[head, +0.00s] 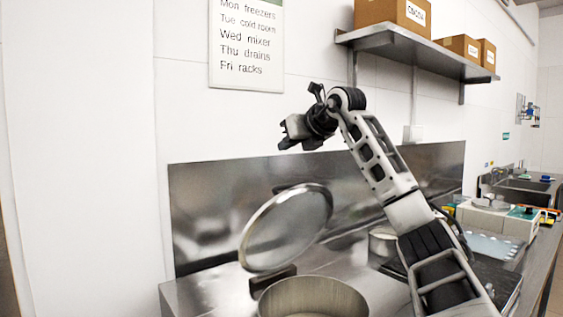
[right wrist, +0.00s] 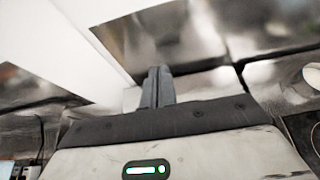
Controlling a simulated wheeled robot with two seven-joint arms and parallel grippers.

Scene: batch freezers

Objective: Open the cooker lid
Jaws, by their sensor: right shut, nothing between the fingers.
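The cooker (head: 312,298) is a round metal pot at the bottom of the head view, its mouth uncovered. Its round lid (head: 285,228) stands tilted up behind and left of the mouth, above a dark block (head: 268,280) at the pot's rim. My right gripper (head: 290,134) is raised well above the lid, apart from it, in front of the wall. Its fingers show together and empty in the right wrist view (right wrist: 157,86). My left gripper is not in view.
A steel backsplash (head: 215,215) runs behind the counter. A wall shelf (head: 410,40) with cardboard boxes (head: 395,11) is up to the right. A smaller metal pot (head: 382,241) stands behind my right arm. A scale-like device (head: 490,215) and a sink (head: 522,185) are farther right.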

